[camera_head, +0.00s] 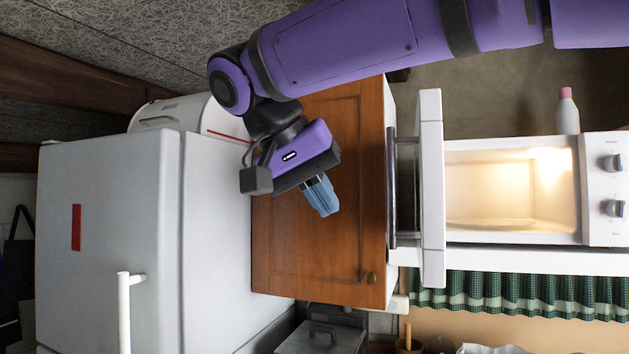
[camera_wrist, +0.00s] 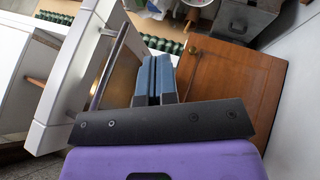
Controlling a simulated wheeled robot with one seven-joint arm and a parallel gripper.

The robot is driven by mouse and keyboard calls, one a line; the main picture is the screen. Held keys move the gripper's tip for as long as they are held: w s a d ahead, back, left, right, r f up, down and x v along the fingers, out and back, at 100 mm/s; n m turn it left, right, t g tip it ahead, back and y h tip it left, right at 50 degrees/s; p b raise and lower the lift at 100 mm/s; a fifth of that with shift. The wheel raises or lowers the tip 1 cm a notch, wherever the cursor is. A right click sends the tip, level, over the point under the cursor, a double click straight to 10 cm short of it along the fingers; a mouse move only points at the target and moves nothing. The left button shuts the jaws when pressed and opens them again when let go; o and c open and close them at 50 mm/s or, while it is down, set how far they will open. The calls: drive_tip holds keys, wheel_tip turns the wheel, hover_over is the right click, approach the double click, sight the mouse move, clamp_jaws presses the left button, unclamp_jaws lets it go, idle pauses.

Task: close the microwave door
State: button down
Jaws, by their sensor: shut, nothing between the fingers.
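The microwave (camera_head: 605,190) is white with two knobs, and its lit inside (camera_head: 510,190) is in plain sight in the head view. Its white door (camera_head: 431,200) stands open, seen nearly edge-on to the left of the lit opening. A metal bar handle (camera_head: 391,190) sits on the door's left face. My gripper (camera_head: 322,197) has blue fingers, shut and empty, left of the handle and apart from it. In the wrist view the shut fingers (camera_wrist: 154,78) are in the middle, with the handle (camera_wrist: 108,72) and the door (camera_wrist: 72,80) to their left.
A wooden cabinet door (camera_head: 320,250) lies behind my gripper, and a white fridge (camera_head: 110,230) stands at the left.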

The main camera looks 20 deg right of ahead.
drive_tip(key=d+f, duration=0.4)
drive_tip(key=d, duration=0.2)
drive_tip(key=shift+s+d, duration=0.3)
